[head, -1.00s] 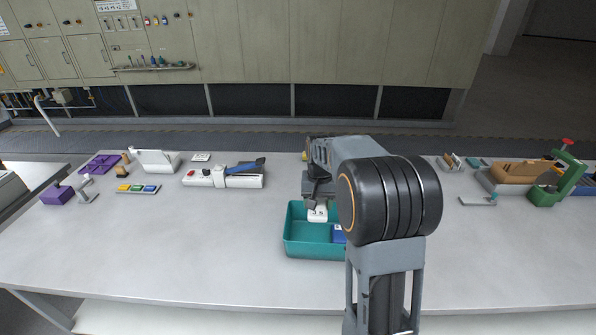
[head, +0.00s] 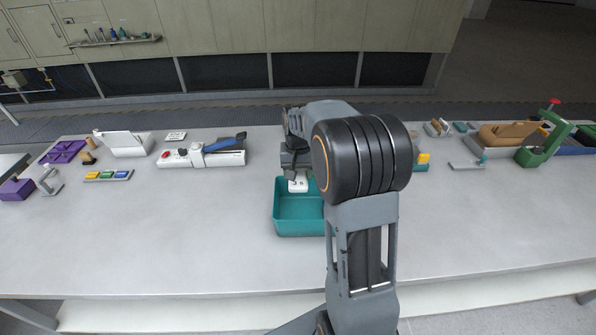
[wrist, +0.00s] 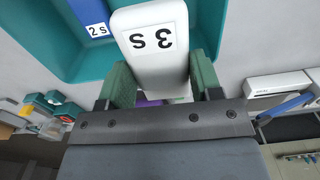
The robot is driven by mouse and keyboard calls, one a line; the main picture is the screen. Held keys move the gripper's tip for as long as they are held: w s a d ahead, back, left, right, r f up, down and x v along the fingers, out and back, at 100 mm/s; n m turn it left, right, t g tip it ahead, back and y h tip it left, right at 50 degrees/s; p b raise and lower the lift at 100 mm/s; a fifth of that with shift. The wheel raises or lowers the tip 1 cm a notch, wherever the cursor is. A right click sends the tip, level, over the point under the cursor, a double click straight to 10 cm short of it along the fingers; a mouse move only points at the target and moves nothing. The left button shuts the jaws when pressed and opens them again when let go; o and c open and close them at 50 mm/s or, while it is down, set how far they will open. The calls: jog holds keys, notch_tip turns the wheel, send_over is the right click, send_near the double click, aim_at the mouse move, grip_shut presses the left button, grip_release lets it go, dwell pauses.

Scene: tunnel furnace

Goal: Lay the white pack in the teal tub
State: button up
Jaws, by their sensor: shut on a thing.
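The white pack (head: 298,185), marked "3 S", is held at the back part of the teal tub (head: 297,228) in the head view. In the wrist view the pack (wrist: 150,62) sits between the two green fingers of my gripper (wrist: 162,85), which is shut on it. The tub (wrist: 207,25) shows beyond and beside the pack. How high the pack is above the tub floor cannot be told. A blue pack (wrist: 88,14) marked "2 S" lies in the tub; my arm hides it in the head view.
A white device with a blue lever (head: 205,156) and a purple tray (head: 62,152) stand on the left of the table. A green press (head: 541,142) and a brown-topped thing (head: 508,134) stand on the right.

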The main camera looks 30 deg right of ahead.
jog(key=shift+f+b, duration=1.4)
jog(key=shift+f, duration=0.95)
notch_tip(320, 180, down, 3)
jog(key=shift+s+b, duration=0.15)
jog(key=shift+b, duration=0.8)
jog(key=c, duration=0.5)
jog(key=shift+f+b, duration=1.2)
jog(key=shift+f, duration=0.55)
jog(key=shift+f, duration=0.1)
jog(key=shift+w+d+r+p, duration=0.1)
jog(key=shift+w+r+p, duration=0.25)
jog(key=shift+r+p, duration=0.1)
jog(key=shift+f, duration=0.4)
jog(key=o, duration=1.7)
jog(key=shift+o, duration=0.2)
